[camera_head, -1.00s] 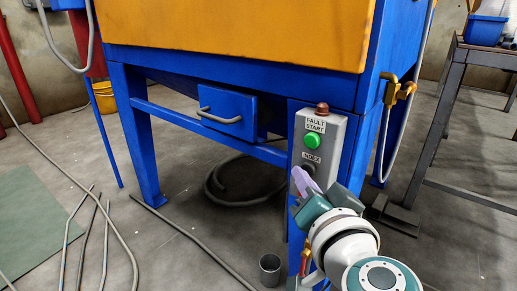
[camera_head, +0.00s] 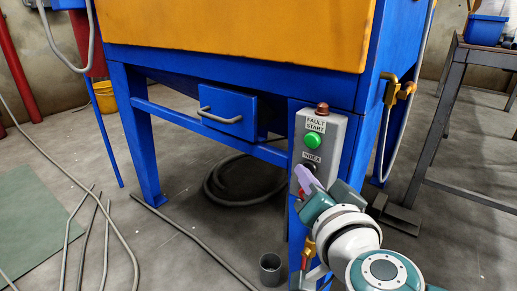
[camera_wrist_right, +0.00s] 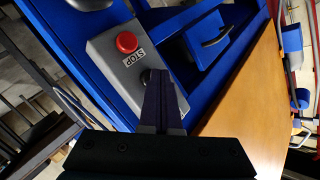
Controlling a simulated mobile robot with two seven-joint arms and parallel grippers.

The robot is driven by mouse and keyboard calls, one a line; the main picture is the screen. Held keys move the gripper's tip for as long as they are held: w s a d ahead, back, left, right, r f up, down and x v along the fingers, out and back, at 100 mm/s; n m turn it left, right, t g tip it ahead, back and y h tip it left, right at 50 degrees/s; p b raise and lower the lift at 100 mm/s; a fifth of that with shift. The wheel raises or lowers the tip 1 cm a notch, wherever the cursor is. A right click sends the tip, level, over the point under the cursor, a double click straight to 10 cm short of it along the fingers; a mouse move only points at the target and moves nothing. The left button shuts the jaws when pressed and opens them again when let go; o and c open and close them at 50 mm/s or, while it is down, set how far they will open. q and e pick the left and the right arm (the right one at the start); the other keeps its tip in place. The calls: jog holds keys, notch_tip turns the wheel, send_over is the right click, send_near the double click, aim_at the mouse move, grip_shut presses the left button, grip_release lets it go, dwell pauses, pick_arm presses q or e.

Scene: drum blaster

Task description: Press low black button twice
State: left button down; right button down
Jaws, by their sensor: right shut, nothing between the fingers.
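The black button (camera_head: 310,167) sits under the INDEX label, low on the grey control box (camera_head: 336,130). My right gripper (camera_head: 300,170) reaches up from the lower right; its shut, empty fingertips are right beside this button in the head view. In the right wrist view the shut fingers (camera_wrist_right: 160,78) overlap the black button (camera_wrist_right: 146,76) and partly hide it. I cannot tell whether they touch it. My left gripper is not in view.
A green button (camera_head: 312,140) and a red lamp (camera_head: 322,108) are higher on the box. A red STOP button (camera_wrist_right: 127,42) is near the fingers in the right wrist view. A blue drawer (camera_head: 229,112) is left of the box. A metal cup (camera_head: 270,269) stands on the floor.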

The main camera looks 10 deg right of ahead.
dwell(0.4)
jog(key=shift+s+a+p, duration=0.35)
jog(key=shift+s+a, duration=0.2)
jog(key=shift+a, duration=0.2)
jog(key=shift+s+a+p, duration=0.3)
jog(key=shift+s+a, duration=0.45)
jog(key=shift+a, duration=0.2)
jog(key=shift+s+a+p, duration=0.25)
jog(key=shift+s+a, duration=0.5)
jog(key=shift+a, duration=0.2)
dwell(0.4)
dwell(2.6)
